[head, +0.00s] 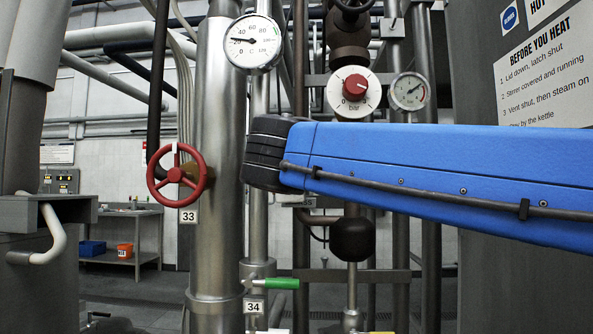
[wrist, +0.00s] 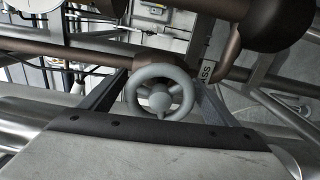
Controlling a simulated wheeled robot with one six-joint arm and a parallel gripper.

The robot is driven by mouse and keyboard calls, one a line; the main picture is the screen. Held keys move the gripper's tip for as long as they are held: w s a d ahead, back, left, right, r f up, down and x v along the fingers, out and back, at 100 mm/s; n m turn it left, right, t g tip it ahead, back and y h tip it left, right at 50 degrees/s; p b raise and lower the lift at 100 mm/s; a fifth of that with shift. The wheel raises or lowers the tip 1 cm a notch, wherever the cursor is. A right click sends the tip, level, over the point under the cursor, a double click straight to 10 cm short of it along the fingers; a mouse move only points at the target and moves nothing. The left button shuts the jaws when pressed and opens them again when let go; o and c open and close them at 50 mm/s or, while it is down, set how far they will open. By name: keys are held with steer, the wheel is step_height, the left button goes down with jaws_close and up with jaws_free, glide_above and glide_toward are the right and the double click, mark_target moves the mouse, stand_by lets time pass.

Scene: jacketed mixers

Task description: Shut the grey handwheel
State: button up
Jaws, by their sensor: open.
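The grey handwheel (wrist: 160,92) shows in the middle of the wrist view, a round rim with a hub and short spokes, nearly face-on. It sits by a brown pipe. My gripper (wrist: 159,88) is open, with one dark finger to the left of the wheel and one to the right. The wheel appears between the fingers; I cannot tell whether either finger touches it. In the head view my blue arm crosses the right half, and neither the grey handwheel nor my gripper can be made out there.
A red handwheel (head: 177,176) on a steel pipe carries tag 33. A green-handled lever (head: 276,283) is by tag 34. A dial thermometer (head: 253,42), a red knob (head: 355,88) and a gauge (head: 408,91) are above my arm.

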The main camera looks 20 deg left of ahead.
steer(key=shift+w+a, duration=0.1)
steer(key=shift+w, duration=0.45)
steer(key=c, duration=1.1)
steer(key=shift+o, duration=0.2)
steer(key=shift+m, duration=3)
